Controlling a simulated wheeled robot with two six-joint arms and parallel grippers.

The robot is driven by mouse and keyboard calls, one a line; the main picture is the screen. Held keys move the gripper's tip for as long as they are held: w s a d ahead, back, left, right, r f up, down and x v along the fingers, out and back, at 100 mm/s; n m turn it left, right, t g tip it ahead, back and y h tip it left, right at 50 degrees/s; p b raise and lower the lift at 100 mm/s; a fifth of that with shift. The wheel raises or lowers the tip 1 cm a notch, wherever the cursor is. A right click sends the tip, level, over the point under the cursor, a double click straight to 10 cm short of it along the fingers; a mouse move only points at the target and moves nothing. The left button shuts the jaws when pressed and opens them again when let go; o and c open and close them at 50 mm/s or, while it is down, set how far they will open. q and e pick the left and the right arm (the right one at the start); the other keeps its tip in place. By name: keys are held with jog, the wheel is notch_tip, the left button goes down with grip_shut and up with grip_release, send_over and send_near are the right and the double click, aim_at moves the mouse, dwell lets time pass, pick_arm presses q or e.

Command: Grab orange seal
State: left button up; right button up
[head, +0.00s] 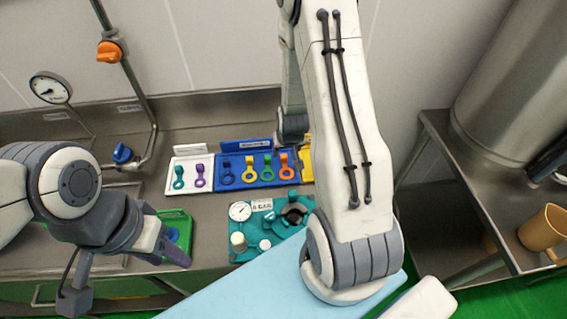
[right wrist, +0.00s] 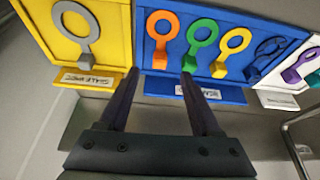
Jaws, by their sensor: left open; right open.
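The orange seal (head: 286,165), a ring with a tab, is on the blue board (head: 229,182) at its right end, beside a green seal (head: 268,166). In the right wrist view the orange seal (right wrist: 162,28) is upside down, its tab toward my jaws. My right gripper (right wrist: 160,82) is open and empty. Its fingertips lie either side of the orange tab in the picture, the right one near the green tab; I cannot tell whether they touch. My left gripper (head: 124,278) is open and empty, over the lower left.
A yellow board (right wrist: 50,50) with a grey seal adjoins the blue board. A white board (head: 190,187) with teal and purple seals lies left. A teal fixture (head: 253,250) with a gauge stands in front. A tan mug (head: 543,228) is far right.

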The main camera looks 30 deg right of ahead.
aim_at(284, 158)
jog(key=shift+x, duration=0.8)
jog(key=shift+p+x, duration=1.1)
jog(key=shift+x, duration=1.15)
jog(key=shift+w+f, duration=0.2)
jog(key=shift+f, duration=0.15)
grip_shut()
